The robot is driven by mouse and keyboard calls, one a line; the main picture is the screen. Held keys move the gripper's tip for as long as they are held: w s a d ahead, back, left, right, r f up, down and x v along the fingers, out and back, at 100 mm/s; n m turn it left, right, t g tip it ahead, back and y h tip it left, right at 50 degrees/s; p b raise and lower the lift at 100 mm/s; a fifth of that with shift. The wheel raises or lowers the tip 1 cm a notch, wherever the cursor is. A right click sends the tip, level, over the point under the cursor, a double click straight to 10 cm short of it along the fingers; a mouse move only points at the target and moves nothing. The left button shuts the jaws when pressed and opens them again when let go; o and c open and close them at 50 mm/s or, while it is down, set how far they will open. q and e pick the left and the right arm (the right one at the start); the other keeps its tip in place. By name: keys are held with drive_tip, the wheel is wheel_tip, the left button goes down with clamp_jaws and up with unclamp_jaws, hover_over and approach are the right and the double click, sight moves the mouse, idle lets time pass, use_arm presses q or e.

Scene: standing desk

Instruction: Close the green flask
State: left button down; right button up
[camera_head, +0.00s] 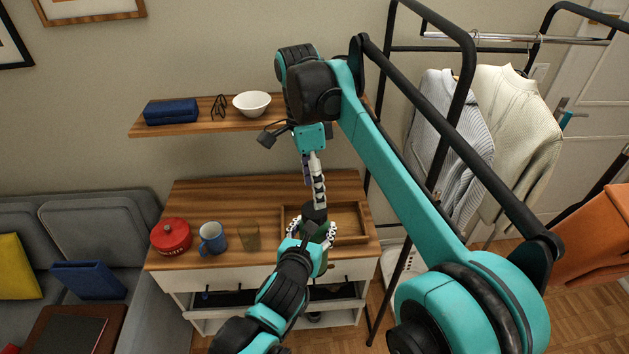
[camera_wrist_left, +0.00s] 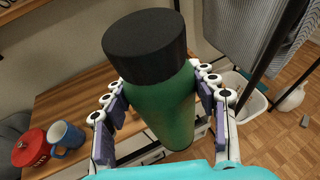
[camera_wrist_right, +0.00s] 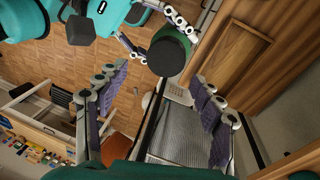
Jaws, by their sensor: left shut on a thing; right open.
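The green flask (camera_wrist_left: 162,108) stands between the fingers of my left gripper (camera_wrist_left: 165,112), which is shut on its body. Its black cap (camera_wrist_left: 145,36) sits on top of the flask; I cannot tell whether it is screwed tight. In the head view my left gripper (camera_head: 312,235) holds the flask at the front of the wooden top. My right gripper (camera_head: 317,182) points down just above the cap. In the right wrist view its fingers (camera_wrist_right: 160,112) are apart and empty, and the cap (camera_wrist_right: 167,52) shows beyond them, not between them.
A wooden tray (camera_head: 350,222) lies on the cabinet top (camera_head: 240,190) behind and right of the flask. A red pot (camera_head: 171,236), a blue mug (camera_head: 213,238) and a glass (camera_head: 249,236) stand left. A shelf (camera_head: 200,127) with a white bowl (camera_head: 252,103) hangs above. A clothes rack stands right.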

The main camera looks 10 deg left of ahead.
drive_tip(key=n, duration=0.4)
drive_tip(key=shift+r+n, duration=0.15)
drive_tip(key=shift+n, duration=0.25)
drive_tip(key=n, duration=0.7)
drive_tip(key=shift+s+r+t+y, duration=0.1)
drive_tip(key=shift+r+t+y, duration=0.1)
drive_tip(key=shift+t+y, duration=0.1)
drive_tip(key=n, duration=0.7)
drive_tip(key=shift+d+r, duration=0.1)
drive_tip(key=shift+r, duration=0.1)
drive_tip(key=n, duration=0.6)
drive_tip(key=shift+r+t+y, duration=0.2)
drive_tip(key=shift+t+y, duration=0.2)
drive_tip(key=shift+s+f, duration=0.1)
drive_tip(key=shift+f, duration=3.9)
